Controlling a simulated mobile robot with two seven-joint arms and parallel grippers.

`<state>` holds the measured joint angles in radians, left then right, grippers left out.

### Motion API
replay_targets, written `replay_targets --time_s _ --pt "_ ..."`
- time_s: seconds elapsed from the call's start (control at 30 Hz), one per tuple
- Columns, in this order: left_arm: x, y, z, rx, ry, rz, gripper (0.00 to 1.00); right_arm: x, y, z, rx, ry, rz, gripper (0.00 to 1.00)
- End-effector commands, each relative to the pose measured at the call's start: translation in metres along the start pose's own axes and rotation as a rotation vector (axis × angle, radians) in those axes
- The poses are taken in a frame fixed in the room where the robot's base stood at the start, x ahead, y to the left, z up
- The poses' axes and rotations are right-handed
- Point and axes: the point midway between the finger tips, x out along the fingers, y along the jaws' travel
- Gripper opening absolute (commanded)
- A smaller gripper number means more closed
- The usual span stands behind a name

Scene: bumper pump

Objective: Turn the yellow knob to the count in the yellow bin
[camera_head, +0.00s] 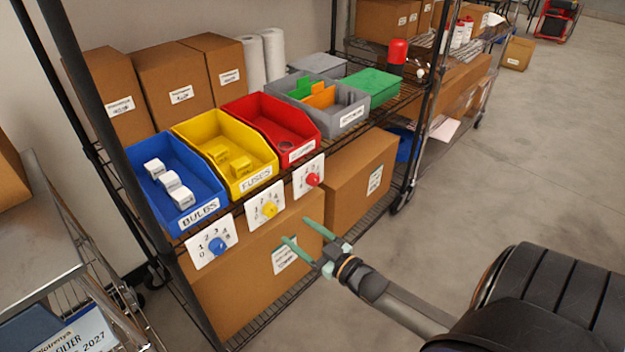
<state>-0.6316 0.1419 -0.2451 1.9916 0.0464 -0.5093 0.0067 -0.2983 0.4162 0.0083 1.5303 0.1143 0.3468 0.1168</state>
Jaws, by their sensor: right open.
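The yellow bin (204,127), labelled FUSES, stands on the wire shelf between the blue and red bins. A few yellow blocks (237,164) lie in it; I can make out two or so. The yellow knob (269,209) sits on a white dial plate (258,197) with numbers, below the front of the yellow bin. Its pointer direction is too small to tell. My right gripper (300,236) is open and empty, in front of the shelf, below and right of the yellow knob and apart from it. My left gripper is not in view.
The blue bin (196,221) with white blocks has a blue knob (217,245); the red bin (312,146) has a red knob (313,179). A grey divided bin (335,128) stands farther right. Cardboard boxes (235,285) fill the lower shelf. A black shelf post (125,185) stands left. Floor on the right is free.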

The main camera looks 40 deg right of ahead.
Motion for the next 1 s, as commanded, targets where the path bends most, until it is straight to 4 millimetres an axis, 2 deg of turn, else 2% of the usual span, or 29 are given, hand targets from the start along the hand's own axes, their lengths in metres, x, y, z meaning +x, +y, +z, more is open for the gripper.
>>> replay_targets --time_s 0.1,0.3,0.9,1.0 --pt "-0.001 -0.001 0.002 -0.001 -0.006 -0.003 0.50 -0.019 0.000 0.000 0.001 -0.001 0.000 0.75" --pt "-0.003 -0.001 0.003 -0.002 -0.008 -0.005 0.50 -0.035 0.000 -0.001 0.001 0.001 0.000 0.75" --pt "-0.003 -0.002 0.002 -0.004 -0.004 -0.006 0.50 -0.037 0.000 0.000 0.001 0.001 0.000 0.75" --pt "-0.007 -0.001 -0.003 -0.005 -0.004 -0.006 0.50 -0.040 -0.007 -0.001 0.009 -0.022 -0.005 0.75"
